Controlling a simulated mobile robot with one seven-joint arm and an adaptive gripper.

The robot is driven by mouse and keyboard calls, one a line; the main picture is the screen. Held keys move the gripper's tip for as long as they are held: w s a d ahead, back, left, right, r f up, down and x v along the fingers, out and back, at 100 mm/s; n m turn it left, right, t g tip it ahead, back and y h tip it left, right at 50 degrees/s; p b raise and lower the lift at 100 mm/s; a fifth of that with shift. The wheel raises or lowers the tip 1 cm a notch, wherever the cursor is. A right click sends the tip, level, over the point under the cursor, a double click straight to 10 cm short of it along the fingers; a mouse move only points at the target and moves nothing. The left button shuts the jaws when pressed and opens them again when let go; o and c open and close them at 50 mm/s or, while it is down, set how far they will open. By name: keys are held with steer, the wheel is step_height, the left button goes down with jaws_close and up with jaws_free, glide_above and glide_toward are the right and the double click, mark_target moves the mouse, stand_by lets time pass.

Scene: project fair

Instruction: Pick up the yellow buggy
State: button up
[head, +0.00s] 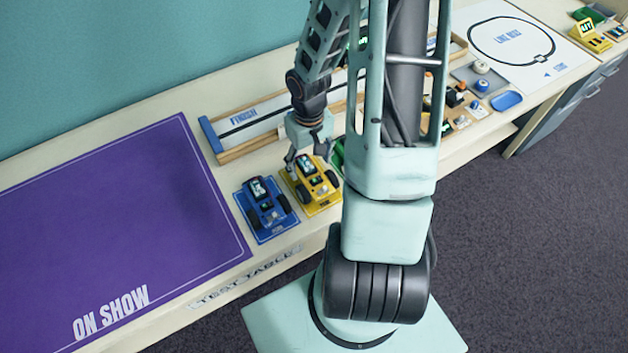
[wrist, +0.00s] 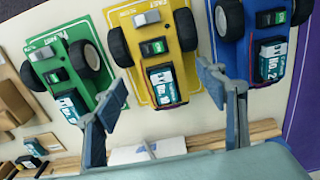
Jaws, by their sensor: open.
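The yellow buggy (head: 312,177) stands on its yellow mat (head: 325,207) on the test table, with black wheels and a labelled battery pack. In the wrist view the yellow buggy (wrist: 155,50) is at the upper middle. My gripper (head: 305,158) is over the back end of the yellow buggy in the head view. In the wrist view my gripper (wrist: 158,82) is open, with its fingers apart on either side of the buggy's battery-pack end. Nothing is held. Whether a finger touches the buggy I cannot tell.
A blue buggy (head: 266,202) stands close on the left on a blue mat. A green buggy (wrist: 75,70) is close on the other side, mostly hidden in the head view. A wood-edged track (head: 250,120) lies behind. The purple ON SHOW area (head: 110,220) is clear.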

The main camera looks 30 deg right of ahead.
mark_target(311, 178)
step_height(311, 178, down, 5)
steer(key=shift+w+r, duration=0.1)
stand_by(0.3)
steer(key=c, duration=1.1)
